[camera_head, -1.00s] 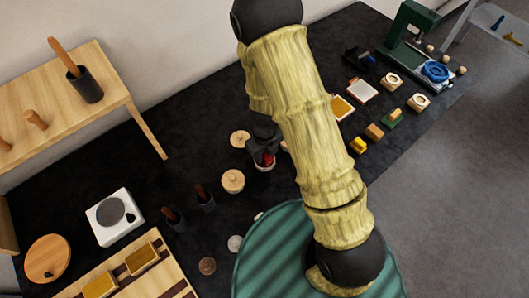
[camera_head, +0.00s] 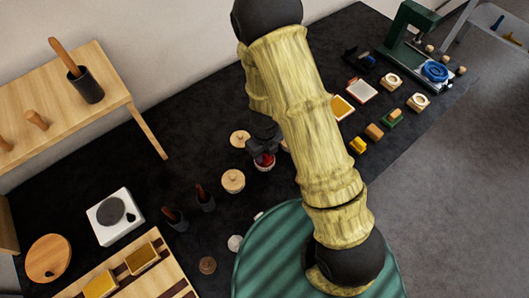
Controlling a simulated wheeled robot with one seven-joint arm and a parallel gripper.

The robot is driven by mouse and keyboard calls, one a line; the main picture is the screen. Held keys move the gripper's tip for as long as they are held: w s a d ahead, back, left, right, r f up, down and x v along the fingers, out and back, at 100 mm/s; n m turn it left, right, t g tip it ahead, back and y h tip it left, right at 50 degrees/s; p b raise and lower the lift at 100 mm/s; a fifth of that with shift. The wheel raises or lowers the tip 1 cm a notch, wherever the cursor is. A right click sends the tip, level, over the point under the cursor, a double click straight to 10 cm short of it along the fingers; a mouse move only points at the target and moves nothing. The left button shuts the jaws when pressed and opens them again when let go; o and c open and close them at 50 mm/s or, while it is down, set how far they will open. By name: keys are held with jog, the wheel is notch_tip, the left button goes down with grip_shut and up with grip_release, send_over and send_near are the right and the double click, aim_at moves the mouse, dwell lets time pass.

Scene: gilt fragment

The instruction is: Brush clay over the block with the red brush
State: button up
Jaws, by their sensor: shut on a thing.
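My gripper (camera_head: 264,142) is partly hidden by my arm, near the middle of the black table. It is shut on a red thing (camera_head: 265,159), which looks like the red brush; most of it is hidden. The red part is at the mouth of a small pale-rimmed pot (camera_head: 264,168), and I cannot tell whether it touches what is inside. Clay is not clearly visible. Several small blocks stand to the right of my arm: a yellow one (camera_head: 358,145), a tan one (camera_head: 374,131) and a green-based one (camera_head: 392,118). I cannot tell which is the task's block.
Lidded wooden pots (camera_head: 233,181) stand close to my gripper. Dark cups with handles (camera_head: 205,198), a white hot plate (camera_head: 115,214) and a wooden tray (camera_head: 168,275) are at the left. A green press (camera_head: 408,40) stands far right. My arm crosses the middle.

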jog(key=shift+s, duration=0.1)
dwell(0.3)
notch_tip(320, 180, up, 7)
jog(key=p, duration=0.7)
jog(key=shift+f, duration=0.1)
dwell(1.0)
